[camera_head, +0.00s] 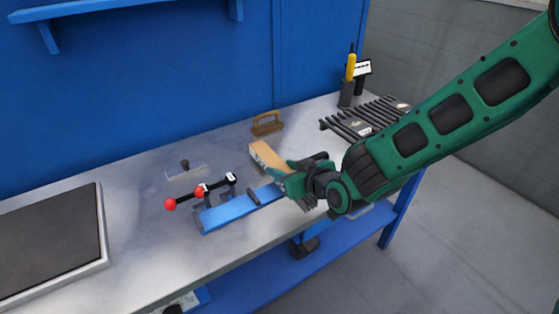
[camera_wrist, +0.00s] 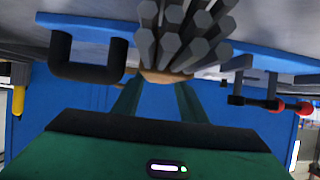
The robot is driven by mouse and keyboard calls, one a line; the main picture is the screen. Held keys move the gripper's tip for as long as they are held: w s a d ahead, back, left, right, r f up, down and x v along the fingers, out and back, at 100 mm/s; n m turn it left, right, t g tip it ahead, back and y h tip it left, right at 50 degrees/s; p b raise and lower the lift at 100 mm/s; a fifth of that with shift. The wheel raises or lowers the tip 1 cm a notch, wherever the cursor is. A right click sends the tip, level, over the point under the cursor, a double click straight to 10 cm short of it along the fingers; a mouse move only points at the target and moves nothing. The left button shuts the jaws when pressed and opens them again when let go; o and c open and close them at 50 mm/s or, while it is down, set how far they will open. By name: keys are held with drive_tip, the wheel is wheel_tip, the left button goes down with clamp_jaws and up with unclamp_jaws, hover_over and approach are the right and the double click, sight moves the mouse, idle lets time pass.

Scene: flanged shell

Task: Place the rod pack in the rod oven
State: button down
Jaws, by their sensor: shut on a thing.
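The rod pack is a tan sleeve (camera_head: 265,155) with grey rods (camera_head: 308,204) sticking out of its near end. In the wrist view the hexagonal rod ends (camera_wrist: 180,35) point towards the camera. My gripper (camera_head: 289,180) is shut on the pack, and its green fingers also show in the wrist view (camera_wrist: 158,95). The pack is over the bench, just beyond the right end of a long blue box (camera_head: 222,214) with a dark handle (camera_head: 253,197). This box may be the rod oven; no opening in it is visible. My gripper hides its right end.
Red-knobbed levers (camera_head: 199,192) stand at the box's left end. A clear plate with a knob (camera_head: 185,169), a wooden-handled tool (camera_head: 266,124), a holder (camera_head: 346,95) and a dark slatted rack (camera_head: 365,120) are around it. A dark framed plate (camera_head: 50,245) lies left.

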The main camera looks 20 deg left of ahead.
drive_tip(key=shift+f, duration=0.2)
drive_tip(key=c, duration=1.4)
unclamp_jaws()
drive_tip(key=shift+f, duration=0.1)
drive_tip(key=v, duration=1.1)
drive_tip(key=shift+s+d+r, duration=0.15)
drive_tip(key=shift+s+r, duration=0.05)
drive_tip(key=shift+r, duration=0.2)
